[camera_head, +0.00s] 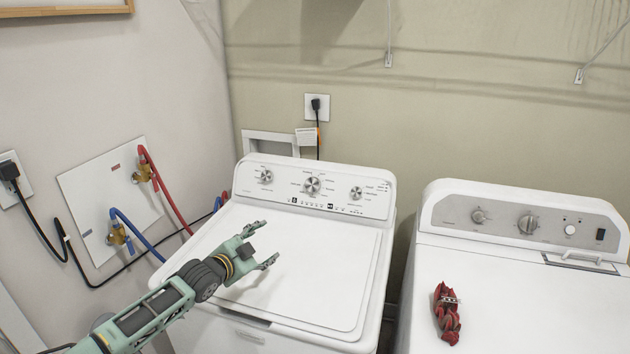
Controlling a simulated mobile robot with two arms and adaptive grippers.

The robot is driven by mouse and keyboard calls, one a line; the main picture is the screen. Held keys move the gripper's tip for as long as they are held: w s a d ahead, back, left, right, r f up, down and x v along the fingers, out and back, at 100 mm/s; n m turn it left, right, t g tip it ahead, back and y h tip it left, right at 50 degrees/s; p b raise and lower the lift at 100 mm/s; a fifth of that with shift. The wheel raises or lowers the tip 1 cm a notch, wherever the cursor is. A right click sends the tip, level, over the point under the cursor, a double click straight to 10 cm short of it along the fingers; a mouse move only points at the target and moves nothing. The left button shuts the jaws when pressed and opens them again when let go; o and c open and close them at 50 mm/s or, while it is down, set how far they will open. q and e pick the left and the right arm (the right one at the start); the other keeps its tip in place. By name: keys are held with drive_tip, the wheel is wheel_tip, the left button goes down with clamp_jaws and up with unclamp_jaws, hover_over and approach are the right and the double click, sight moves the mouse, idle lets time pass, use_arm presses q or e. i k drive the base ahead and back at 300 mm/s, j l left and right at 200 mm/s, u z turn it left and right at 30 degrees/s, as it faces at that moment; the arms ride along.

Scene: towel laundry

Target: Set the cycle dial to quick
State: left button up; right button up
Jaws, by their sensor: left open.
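The washer (300,270) is white and stands in the middle, with its lid shut. Its control panel at the back carries three round dials: a left dial (266,176), a larger middle dial (312,185) and a right dial (356,193). The labels are too small to read, so I cannot tell which setting each dial points to. My left gripper (262,245) is open and empty above the left part of the washer lid, in front of the panel and apart from the dials. My right gripper is not in view.
A white dryer (540,300) stands at the right, with a dark red bundled object (447,312) on top. Red (168,195) and blue (140,235) hoses run from the wall at the left. A power cord (317,130) hangs behind the washer. The lid's right side is clear.

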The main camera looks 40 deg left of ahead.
sight(312, 184)
drive_tip(key=i+j, duration=0.25)
drive_tip(key=i, duration=0.25)
drive_tip(key=i+j, duration=0.2)
drive_tip(key=i, duration=0.3)
